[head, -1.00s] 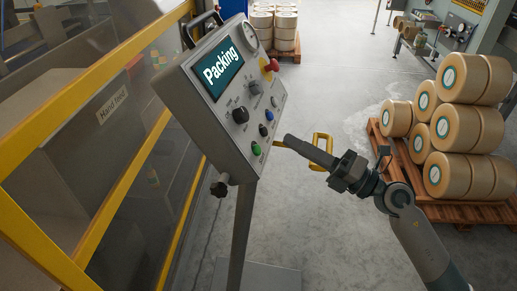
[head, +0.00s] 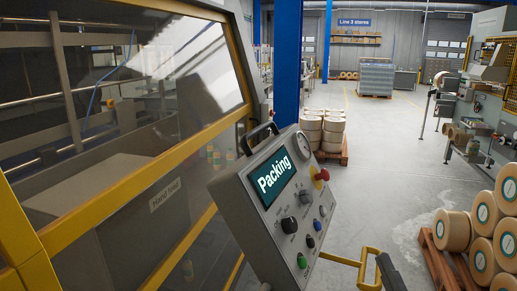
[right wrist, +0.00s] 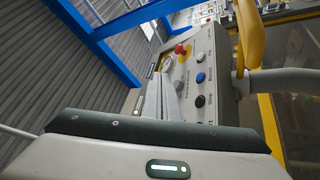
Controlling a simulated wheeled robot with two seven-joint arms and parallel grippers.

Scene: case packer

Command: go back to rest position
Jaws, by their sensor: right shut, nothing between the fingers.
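My right gripper (head: 390,272) shows at the bottom edge of the head view, to the right of the control panel (head: 250,205). Only its dark fingers show there; they are shut and empty, and the rest of the arm is out of frame. They are beside a yellow loop handle (head: 370,263); I cannot tell whether they touch it. The panel has a "Packing" screen (head: 274,178), a red button (head: 322,174) and several knobs and buttons. The right wrist view shows the panel (right wrist: 187,75) close ahead and the yellow handle (right wrist: 250,35) at right. My left gripper is not in view.
A yellow-framed guard (head: 150,175) marked "Hand feed" fills the left. Rolls (head: 480,255) are stacked on a pallet (head: 437,262) at lower right, with another roll stack (head: 322,130) behind the panel. Grey floor (head: 385,165) lies open between them.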

